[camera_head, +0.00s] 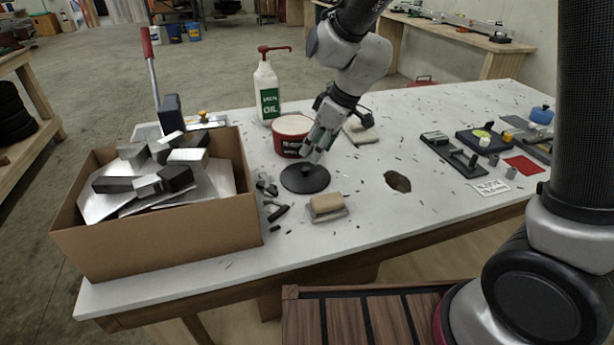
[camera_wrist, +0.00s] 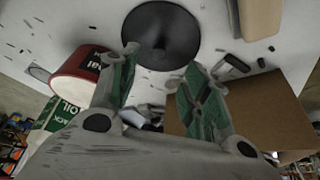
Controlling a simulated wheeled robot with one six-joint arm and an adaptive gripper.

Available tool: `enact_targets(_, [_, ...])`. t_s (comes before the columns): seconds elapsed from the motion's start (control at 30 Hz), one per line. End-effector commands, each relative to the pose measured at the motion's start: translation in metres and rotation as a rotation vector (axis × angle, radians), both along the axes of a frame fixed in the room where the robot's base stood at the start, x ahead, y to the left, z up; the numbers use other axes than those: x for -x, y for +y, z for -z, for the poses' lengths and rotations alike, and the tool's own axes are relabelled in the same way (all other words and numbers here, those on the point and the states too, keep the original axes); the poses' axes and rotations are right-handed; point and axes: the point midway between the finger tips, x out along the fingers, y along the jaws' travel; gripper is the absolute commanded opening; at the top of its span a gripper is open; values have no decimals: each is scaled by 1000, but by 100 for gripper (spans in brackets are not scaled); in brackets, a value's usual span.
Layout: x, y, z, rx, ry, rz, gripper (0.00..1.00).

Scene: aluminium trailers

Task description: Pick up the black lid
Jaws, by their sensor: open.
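The black lid (camera_head: 305,178) is a flat, round disc with a small raised centre, lying on the white table in front of the red tub. In the wrist view the lid (camera_wrist: 161,30) shows at the top middle, just beyond the fingertips. My gripper (camera_head: 312,154) is above the lid's back edge, beside the tub, pointing down at a tilt. In the wrist view my gripper (camera_wrist: 158,62) has its two green-padded fingers spread apart with nothing between them. I cannot tell whether a fingertip touches the lid.
The red tub (camera_head: 290,138) and the oil pump bottle (camera_head: 267,92) stand close behind. A cardboard box (camera_head: 160,232) of metal offcuts is at left. A wooden-backed brush (camera_head: 327,206) and small dark parts (camera_head: 277,211) lie in front. The table right of the lid is mostly clear.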

Motion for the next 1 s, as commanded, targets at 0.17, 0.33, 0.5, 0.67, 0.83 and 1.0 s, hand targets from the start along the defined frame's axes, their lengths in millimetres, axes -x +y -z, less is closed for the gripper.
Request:
enact_targets(0.17, [-2, 4, 13, 5, -4, -19, 48])
enact_targets(0.33, [-7, 11, 33, 5, -3, -18, 48])
enact_targets(0.5, [-14, 21, 57, 6, -4, -19, 48])
enact_targets(0.67, [-17, 26, 71, 5, -5, -18, 48])
enact_targets(0.83, [-17, 27, 71, 4, -6, -18, 48])
enact_targets(1.0, [-17, 27, 71, 4, -6, -18, 26])
